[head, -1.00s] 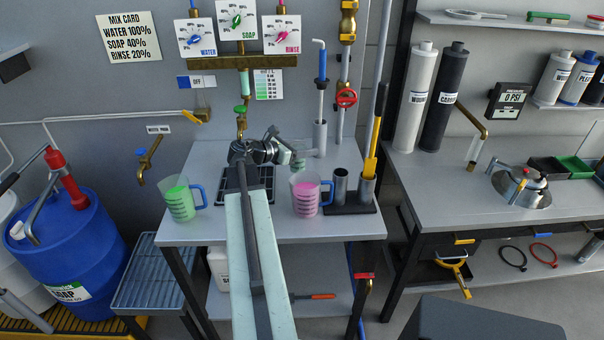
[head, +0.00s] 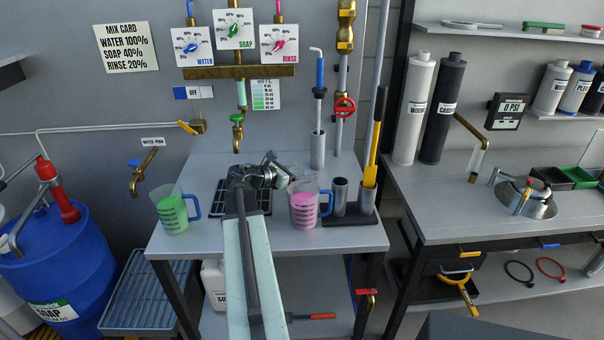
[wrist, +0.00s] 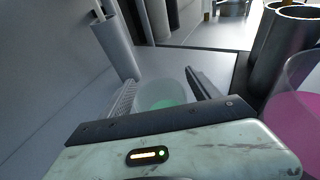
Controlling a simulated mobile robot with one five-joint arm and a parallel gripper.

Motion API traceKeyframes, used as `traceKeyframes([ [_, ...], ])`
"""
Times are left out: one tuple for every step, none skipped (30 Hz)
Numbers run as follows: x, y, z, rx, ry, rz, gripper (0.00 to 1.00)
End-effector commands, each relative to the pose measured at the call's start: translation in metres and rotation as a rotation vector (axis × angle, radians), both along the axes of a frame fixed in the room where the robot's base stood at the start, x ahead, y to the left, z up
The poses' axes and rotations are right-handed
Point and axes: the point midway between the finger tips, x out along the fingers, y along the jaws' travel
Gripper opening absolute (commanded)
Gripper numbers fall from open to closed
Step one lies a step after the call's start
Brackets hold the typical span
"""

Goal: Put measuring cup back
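A clear measuring cup with pink liquid and a blue handle (head: 304,208) stands upright on the left bench, right of my arm. A second measuring cup with green liquid and a blue handle (head: 172,212) stands upright at the bench's left side. My gripper (head: 289,170) is just behind the pink cup. In the wrist view its two fingers are apart (wrist: 163,84). A pale translucent round thing with green in it (wrist: 164,98) shows between them; I cannot tell whether they touch it. The pink cup is partly in that view at the right edge (wrist: 296,115).
A black grid tray (head: 225,196) lies under my arm, below the green-handled tap (head: 237,130). Right of the pink cup stands a black holder with metal tubes (head: 350,215). An upright metal tube holding a blue-handled wand (head: 318,150) stands behind. Bare bench lies around the green cup.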

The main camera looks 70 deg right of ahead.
Motion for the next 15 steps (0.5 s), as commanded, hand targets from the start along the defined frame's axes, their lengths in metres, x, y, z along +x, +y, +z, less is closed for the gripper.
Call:
traceKeyframes([
  [0.000,0.000,0.000,0.000,0.000,0.000,0.73],
  [0.000,0.000,0.000,0.000,0.000,0.000,0.73],
  [0.000,0.000,0.000,0.000,0.000,0.000,0.73],
  [0.000,0.000,0.000,0.000,0.000,0.000,0.73],
  [0.000,0.000,0.000,0.000,0.000,0.000,0.73],
  [0.000,0.000,0.000,0.000,0.000,0.000,0.73],
  [0.000,0.000,0.000,0.000,0.000,0.001,0.73],
  [0.000,0.000,0.001,0.000,0.000,0.001,0.73],
  [0.000,0.000,0.003,0.000,0.000,0.001,0.73],
  [0.001,0.000,0.005,0.000,0.000,0.001,0.73],
  [0.002,0.002,0.006,0.000,0.000,0.002,0.73],
  [0.005,0.007,0.008,0.000,0.000,0.002,0.73],
  [0.008,0.012,0.010,0.000,0.000,0.002,0.73],
  [0.012,0.017,0.012,0.000,0.000,0.004,0.73],
  [0.017,0.025,0.016,0.000,0.000,0.004,0.73],
])
